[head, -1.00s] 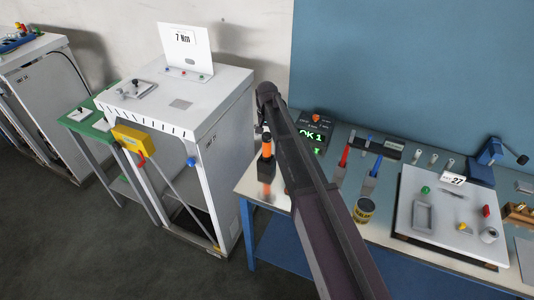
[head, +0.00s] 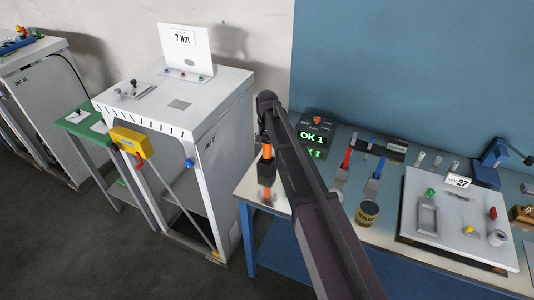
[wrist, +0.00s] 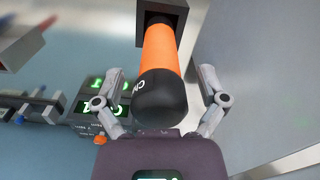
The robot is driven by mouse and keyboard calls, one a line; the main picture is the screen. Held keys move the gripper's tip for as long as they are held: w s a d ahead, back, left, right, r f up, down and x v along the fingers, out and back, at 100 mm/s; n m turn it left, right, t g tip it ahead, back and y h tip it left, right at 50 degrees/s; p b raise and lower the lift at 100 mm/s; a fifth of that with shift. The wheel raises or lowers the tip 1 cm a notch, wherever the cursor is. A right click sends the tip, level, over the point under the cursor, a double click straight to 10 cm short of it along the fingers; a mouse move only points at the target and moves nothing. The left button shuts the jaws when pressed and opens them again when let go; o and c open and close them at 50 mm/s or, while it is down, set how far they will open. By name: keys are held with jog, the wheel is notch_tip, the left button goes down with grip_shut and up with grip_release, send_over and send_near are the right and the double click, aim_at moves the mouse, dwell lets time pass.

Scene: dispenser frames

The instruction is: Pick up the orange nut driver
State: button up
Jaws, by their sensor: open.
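The orange nut driver (wrist: 160,55) stands in a dark square holder. In the wrist view its black end cap is nearest the camera and its orange handle runs up to the holder; its lower part is hidden. My gripper (wrist: 160,74) is open, one finger on each side of the handle, with a visible gap on both sides. In the head view the nut driver's orange handle (head: 267,151) shows just below the end of my arm, at the left end of the bench. The fingers cannot be made out clearly there.
A white cabinet (head: 217,130) stands left, across a gap.

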grip_shut()
jog(key=shift+r, duration=0.1)
dwell(0.4)
notch_tip(320, 180, up, 10)
jog(key=p, duration=1)
dwell(0.6)
